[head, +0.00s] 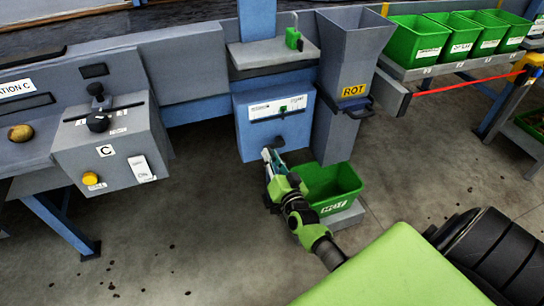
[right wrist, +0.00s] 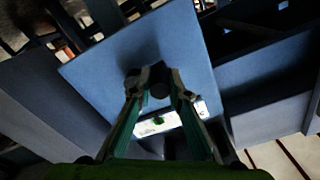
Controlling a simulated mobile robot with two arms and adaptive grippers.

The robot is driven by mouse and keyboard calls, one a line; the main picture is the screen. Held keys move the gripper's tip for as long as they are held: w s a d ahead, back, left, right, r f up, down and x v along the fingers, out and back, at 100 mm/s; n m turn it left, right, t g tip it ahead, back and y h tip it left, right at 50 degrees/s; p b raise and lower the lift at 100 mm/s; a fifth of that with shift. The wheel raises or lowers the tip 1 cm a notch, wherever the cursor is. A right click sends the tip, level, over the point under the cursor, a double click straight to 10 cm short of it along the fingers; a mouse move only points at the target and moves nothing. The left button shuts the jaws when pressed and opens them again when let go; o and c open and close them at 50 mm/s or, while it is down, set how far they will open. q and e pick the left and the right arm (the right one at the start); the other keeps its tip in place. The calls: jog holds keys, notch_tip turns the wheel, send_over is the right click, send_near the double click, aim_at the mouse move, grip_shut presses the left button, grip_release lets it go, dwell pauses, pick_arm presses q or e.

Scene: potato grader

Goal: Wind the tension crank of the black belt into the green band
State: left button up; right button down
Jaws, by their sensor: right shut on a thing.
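A blue tension box (head: 265,135) hangs below the grey machine frame. Its white gauge strip (head: 262,110) has a green mark near the right part; a pointer's exact place is too small to tell. My right gripper (head: 269,152) is at the lower front of this box. In the right wrist view, the right gripper (right wrist: 154,80) is shut on a dark round crank knob (right wrist: 158,89) in front of the blue face. The rest of the crank is mostly hidden by the fingers. The gauge strip (right wrist: 196,108) shows behind the right finger there. My left gripper is not in view.
A grey chute (head: 352,40) labelled ROT stands right of the box, above a green bin (head: 345,178) close to my right arm. Control box C (head: 115,150) with a lever and yellow button is at left. Green crates (head: 415,40) line the back right. Open floor lies at left front.

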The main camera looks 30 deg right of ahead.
jog(key=shift+d+r+m+p, duration=0.1)
jog(key=shift+r+m+p, duration=0.3)
jog(key=shift+m, duration=0.65)
jog(key=shift+d+r+m+p, duration=0.1)
jog(key=shift+r+m+p, duration=0.1)
jog(key=shift+r+m, duration=0.65)
jog(key=shift+f, duration=0.25)
jog(key=c, duration=1.9)
grip_release()
jog(key=shift+s, duration=0.1)
jog(key=shift+s+a+f, duration=0.1)
jog(key=shift+s, duration=0.15)
jog(key=v, duration=1.1)
jog(key=shift+s, duration=0.2)
